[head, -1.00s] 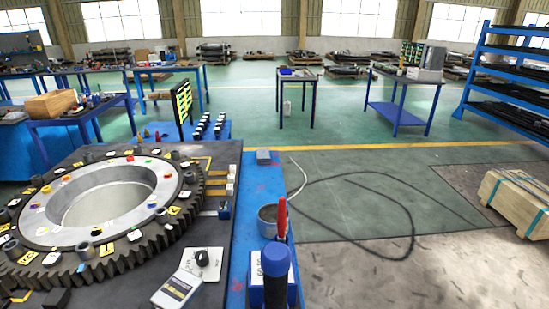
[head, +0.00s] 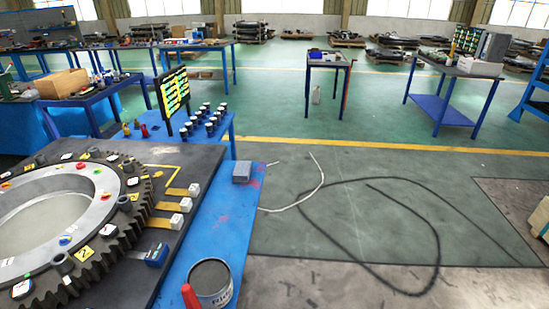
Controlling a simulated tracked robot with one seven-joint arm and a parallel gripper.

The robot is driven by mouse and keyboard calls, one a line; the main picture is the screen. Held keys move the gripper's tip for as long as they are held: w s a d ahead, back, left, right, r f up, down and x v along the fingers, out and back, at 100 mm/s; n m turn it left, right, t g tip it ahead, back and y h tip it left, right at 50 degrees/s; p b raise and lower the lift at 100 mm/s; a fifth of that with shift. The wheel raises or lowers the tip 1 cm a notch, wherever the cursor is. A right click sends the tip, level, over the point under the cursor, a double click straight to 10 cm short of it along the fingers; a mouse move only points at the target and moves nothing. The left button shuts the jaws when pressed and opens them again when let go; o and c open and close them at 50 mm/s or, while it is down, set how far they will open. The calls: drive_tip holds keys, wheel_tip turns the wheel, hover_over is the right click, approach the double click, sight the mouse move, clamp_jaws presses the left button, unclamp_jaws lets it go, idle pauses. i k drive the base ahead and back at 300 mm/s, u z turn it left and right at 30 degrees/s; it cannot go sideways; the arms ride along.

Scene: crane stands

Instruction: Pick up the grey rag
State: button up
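A small grey, box-shaped thing (head: 242,172) lies on the blue bench top (head: 212,222), near its right edge. It could be the grey rag folded up, but at this size I cannot tell cloth from a solid block. No other grey cloth shows clearly. My gripper and arm are not in view.
A large toothed gear ring (head: 120,215) covers the dark plate at left. An open can (head: 211,282) and a red handle (head: 190,296) stand at the bottom. Several dark jars (head: 210,125) stand behind the grey thing. A black cable (head: 437,240) loops over the open floor at right.

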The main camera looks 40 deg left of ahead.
sight(242, 170)
drive_tip(key=z, duration=0.15)
drive_tip(key=i, duration=1)
drive_tip(key=u, duration=2.5)
drive_tip(key=i, duration=0.9)
drive_tip(key=z, duration=0.1)
drive_tip(key=k, duration=0.8)
drive_tip(key=u, duration=0.5)
drive_tip(key=i, duration=0.1)
drive_tip(key=z, duration=0.35)
